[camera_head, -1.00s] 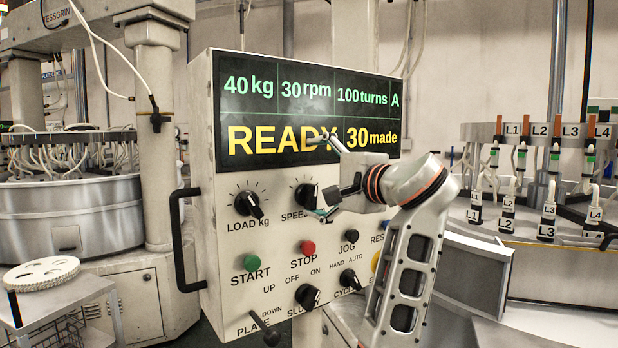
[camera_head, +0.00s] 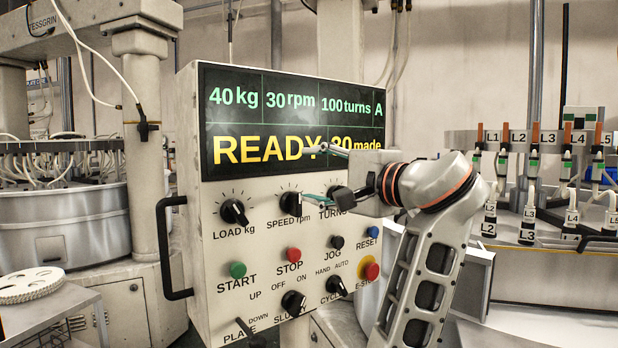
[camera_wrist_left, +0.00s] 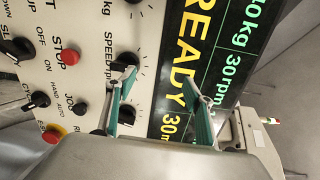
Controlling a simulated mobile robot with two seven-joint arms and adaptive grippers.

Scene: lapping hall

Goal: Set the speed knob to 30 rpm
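The speed knob (camera_head: 291,204) is a black knob on the cream control panel (camera_head: 215,265), above the label "SPEED rpm". The panel display (camera_head: 235,118) reads 40 kg, 30 rpm, 100 turns, A, with READY below. My left gripper (camera_head: 318,172) is open and empty, apart from the speed knob and to its right in the head view. Its fingers partly cover the display's lower line and the turns knob (camera_head: 342,198). In the left wrist view the open fingers (camera_wrist_left: 156,80) spread before the panel, with the speed knob (camera_wrist_left: 127,60) beside one fingertip. My right gripper is not in view.
The load knob (camera_head: 233,211) is left of the speed knob. Below are the green start (camera_head: 237,270), red stop (camera_head: 293,254) and E-stop (camera_head: 369,270) buttons. A black handle (camera_head: 163,250) juts from the panel's left side. Machines stand on both sides.

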